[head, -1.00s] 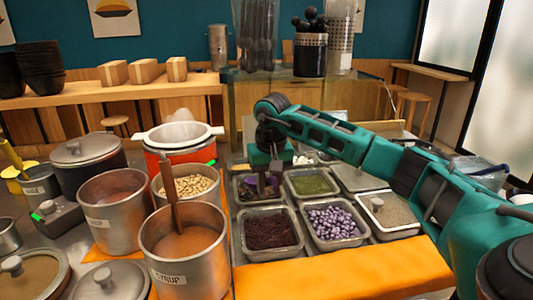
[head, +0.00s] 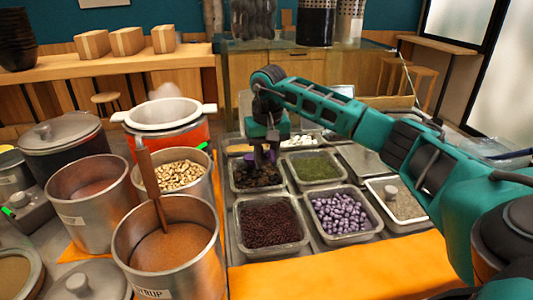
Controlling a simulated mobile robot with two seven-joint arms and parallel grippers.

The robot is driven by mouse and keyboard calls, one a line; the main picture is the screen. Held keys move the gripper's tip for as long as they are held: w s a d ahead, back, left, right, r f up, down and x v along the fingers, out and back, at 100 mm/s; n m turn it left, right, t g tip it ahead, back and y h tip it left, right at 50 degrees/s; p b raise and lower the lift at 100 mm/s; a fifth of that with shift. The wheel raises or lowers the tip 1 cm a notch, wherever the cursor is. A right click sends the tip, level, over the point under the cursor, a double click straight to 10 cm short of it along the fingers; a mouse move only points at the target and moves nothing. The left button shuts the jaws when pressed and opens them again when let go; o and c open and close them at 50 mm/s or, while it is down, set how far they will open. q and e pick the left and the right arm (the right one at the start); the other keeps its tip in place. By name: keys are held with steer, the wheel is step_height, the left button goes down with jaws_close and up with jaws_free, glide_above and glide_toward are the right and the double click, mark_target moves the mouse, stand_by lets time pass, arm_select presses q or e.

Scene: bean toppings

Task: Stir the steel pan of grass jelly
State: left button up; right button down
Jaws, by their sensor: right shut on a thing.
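The steel pan (head: 258,190) of dark grass jelly (head: 258,177) stands in the back left of the topping pans in the head view. My right gripper (head: 266,158) points down over the back of this pan, shut on a purple utensil (head: 249,157). The gripper fingers and the pan's contents hide most of the utensil. I cannot tell how deep its lower end sits in the jelly. My left gripper is not in view.
Pans of red beans (head: 270,222), purple cubes (head: 342,213) and green topping (head: 314,167) stand close around. A syrup pot (head: 168,250) with a ladle and a pot of peanuts (head: 181,174) are at left. An orange cloth (head: 340,272) lies in front.

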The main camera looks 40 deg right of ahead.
step_height(320, 180, down, 5)
steer(key=b, duration=0.3)
steer(key=shift+w+f+b, duration=0.1)
steer(key=shift+f+b, duration=0.1)
steer(key=shift+b, duration=0.2)
steer(key=shift+f+b, duration=0.35)
steer(key=shift+b, duration=0.35)
steer(key=shift+s+f+t+b, duration=0.3)
steer(key=shift+s+f+b, duration=0.1)
steer(key=shift+b, duration=0.7)
steer(key=shift+s+a+f+t+h+b, duration=0.1)
steer(key=shift+f+t+h+b, duration=0.25)
steer(key=shift+b, duration=0.3)
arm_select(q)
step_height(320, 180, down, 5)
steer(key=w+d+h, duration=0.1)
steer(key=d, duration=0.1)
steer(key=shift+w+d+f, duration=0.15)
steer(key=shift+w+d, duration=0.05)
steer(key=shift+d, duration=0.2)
arm_select(e)
steer(key=shift+r, duration=0.1)
